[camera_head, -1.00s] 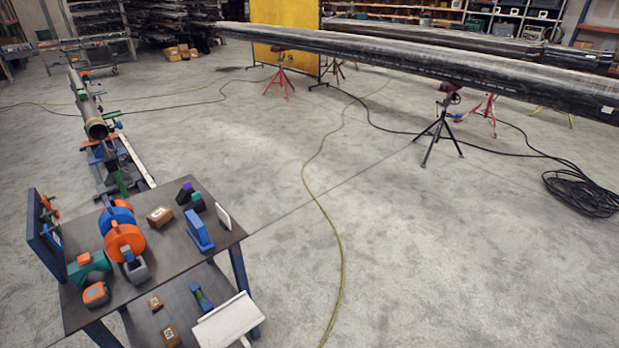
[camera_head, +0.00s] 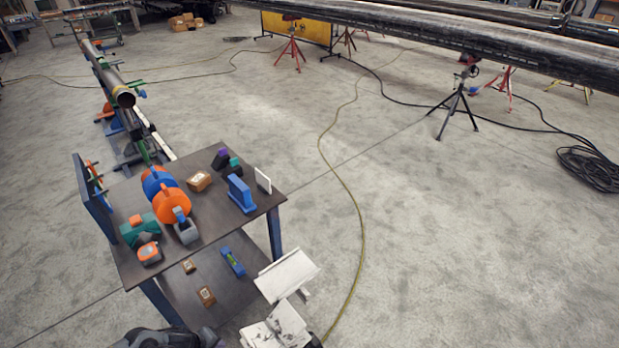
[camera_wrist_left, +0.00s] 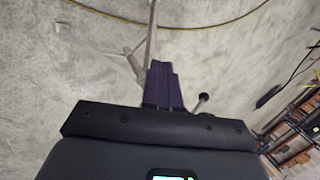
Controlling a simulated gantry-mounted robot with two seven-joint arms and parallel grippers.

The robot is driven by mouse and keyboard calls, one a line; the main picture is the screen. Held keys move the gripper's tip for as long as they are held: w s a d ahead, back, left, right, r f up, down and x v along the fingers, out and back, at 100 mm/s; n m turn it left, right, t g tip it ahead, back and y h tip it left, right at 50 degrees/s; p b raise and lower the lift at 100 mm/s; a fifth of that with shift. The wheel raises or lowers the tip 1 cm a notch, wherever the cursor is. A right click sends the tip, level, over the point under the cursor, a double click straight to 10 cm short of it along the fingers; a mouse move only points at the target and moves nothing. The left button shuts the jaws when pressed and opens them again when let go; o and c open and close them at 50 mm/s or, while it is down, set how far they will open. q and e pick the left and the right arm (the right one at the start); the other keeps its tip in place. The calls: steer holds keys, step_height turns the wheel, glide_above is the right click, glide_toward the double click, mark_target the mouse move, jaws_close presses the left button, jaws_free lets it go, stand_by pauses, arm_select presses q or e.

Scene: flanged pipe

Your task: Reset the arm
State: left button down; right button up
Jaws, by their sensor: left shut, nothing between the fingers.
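My left gripper (camera_wrist_left: 160,68) shows in the left wrist view. Its two dark purple fingers lie together, shut, with nothing seen between them. They point over bare concrete floor, and a thin grey pole (camera_wrist_left: 151,35) stands beyond their tips. A dark part, which looks like a piece of my arm, shows at the bottom edge of the head view. I cannot make out a gripper there. My right gripper is in no view.
A dark workbench (camera_head: 230,170) holds a blue clamp-like tool (camera_head: 241,194), orange and blue discs (camera_head: 171,202) and small boxes. White tilted panels (camera_head: 287,274) stand by its front right corner. A flanged pipe (camera_head: 123,96) lies on stands behind.

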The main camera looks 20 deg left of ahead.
arm_select(q)
steer(key=s+r+n+y, duration=0.4)
steer(key=s+r+n, duration=0.25)
steer(key=r, duration=0.45)
steer(key=s+r+n+y, duration=0.3)
steer(key=s+r+n, duration=0.2)
steer(key=r+n, duration=0.45)
steer(key=s+d+f+n+g+h, duration=0.15)
steer(key=d+n+h, duration=0.3)
steer(key=d, duration=1.05)
step_height(320, 180, up, 36)
steer(key=h+p, duration=0.1)
steer(key=p, duration=3.5)
steer(key=shift+d+p, duration=0.25)
steer(key=shift+p, duration=0.15)
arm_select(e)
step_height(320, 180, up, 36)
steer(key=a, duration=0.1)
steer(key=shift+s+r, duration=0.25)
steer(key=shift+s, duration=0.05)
arm_select(q)
steer(key=shift+f, duration=0.1)
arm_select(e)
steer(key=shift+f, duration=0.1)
